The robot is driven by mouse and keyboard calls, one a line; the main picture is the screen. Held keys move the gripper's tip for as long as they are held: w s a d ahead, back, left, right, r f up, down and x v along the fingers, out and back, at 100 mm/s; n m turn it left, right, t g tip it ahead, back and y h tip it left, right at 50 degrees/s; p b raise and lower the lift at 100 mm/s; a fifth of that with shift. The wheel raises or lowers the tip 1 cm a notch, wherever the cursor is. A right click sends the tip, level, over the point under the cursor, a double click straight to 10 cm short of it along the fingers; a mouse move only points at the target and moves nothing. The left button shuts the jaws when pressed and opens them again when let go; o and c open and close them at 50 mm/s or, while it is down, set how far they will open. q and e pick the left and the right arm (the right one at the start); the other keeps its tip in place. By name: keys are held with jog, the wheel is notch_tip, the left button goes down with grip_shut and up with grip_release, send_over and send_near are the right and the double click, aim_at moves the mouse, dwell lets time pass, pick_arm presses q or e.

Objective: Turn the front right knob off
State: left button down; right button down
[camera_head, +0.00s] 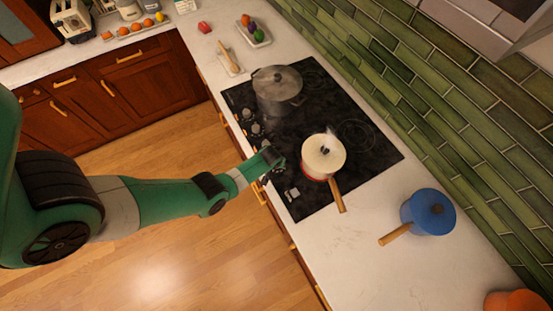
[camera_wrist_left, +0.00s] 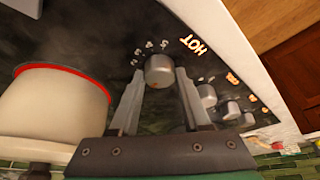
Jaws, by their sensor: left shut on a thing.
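A row of silver knobs runs along the front edge of the black cooktop (camera_head: 372,165). My left gripper (camera_head: 274,158) reaches in from the left to the end of this row, near the red-rimmed pot. In the left wrist view my left gripper (camera_wrist_left: 157,80) has one finger on each side of the end knob (camera_wrist_left: 158,68) and is shut on it. In the head view my gripper hides the knob. My right gripper is not in view.
A cream pot with a red base (camera_head: 322,160) stands on the burner close to my gripper; it also shows in the wrist view (camera_wrist_left: 52,108). A grey lidded pot (camera_head: 278,92) stands on another burner. A blue pot (camera_head: 430,212) sits on the counter at right.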

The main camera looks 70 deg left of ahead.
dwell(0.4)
pick_arm(q)
jog(key=shift+c, duration=1.8)
grip_release()
